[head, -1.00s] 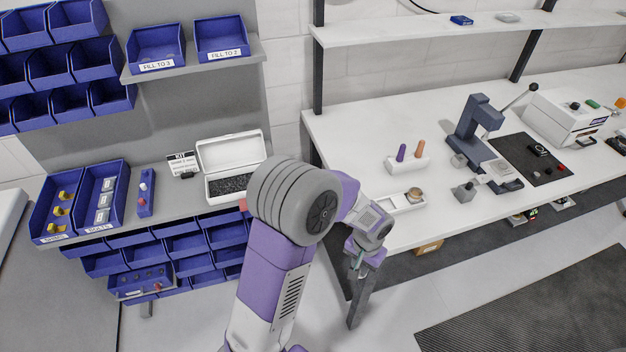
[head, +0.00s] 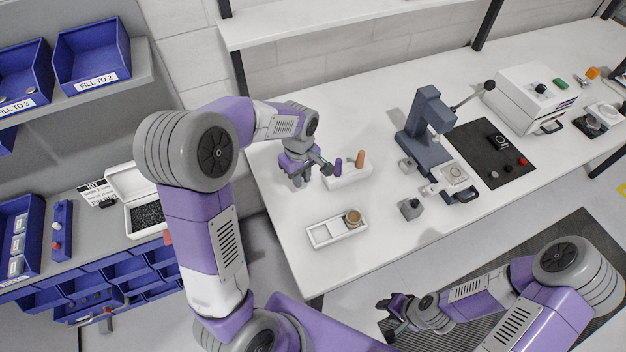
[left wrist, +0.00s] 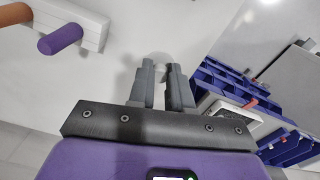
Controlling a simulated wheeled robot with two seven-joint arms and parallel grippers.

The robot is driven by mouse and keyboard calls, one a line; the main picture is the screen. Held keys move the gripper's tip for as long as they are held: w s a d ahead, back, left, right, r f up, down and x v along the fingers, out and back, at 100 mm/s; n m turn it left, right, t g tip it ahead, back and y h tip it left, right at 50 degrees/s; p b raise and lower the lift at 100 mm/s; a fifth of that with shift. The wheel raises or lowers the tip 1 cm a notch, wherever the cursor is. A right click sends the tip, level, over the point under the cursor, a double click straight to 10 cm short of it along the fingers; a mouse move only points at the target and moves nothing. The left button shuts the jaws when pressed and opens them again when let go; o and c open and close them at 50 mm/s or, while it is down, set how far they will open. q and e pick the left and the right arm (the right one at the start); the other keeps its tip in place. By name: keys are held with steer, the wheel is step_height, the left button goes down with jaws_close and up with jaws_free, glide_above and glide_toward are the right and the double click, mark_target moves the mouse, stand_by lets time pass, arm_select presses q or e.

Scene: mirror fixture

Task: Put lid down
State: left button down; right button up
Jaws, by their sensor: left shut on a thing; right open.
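My left gripper (head: 298,180) is over the left part of the white workbench, left of the pen-like purple and orange pegs. It is shut on the lid, which shows only as a pale round shape (left wrist: 160,60) at the fingertips in the left wrist view, hard to tell from the white bench. I cannot tell whether the lid touches the bench. A small round jar (head: 352,218) with a brownish top sits in the right end of a white two-part tray (head: 325,240). My right gripper (head: 388,308) is open and low, in front of the bench above the dark floor mat.
A white block (head: 350,177) holding the purple and orange pegs stands close right of my left gripper. A dark blue lever press (head: 425,130) and a small grey block (head: 411,208) are further right. Bench surface (head: 270,165) around the left gripper is clear.

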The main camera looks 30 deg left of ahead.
arm_select(q)
steer(key=f, duration=0.5)
steer(key=shift+s+f+b, duration=0.15)
steer(key=shift+s+b, duration=0.2)
steer(key=shift+s, duration=0.05)
step_height(320, 180, down, 4)
steer(key=shift+w+f, duration=0.1)
steer(key=shift+f, duration=0.05)
steer(key=shift+f+b, duration=0.15)
steer(key=shift+b, duration=0.2)
steer(key=c, duration=1.1)
jaws_free()
steer(key=shift+o, duration=0.2)
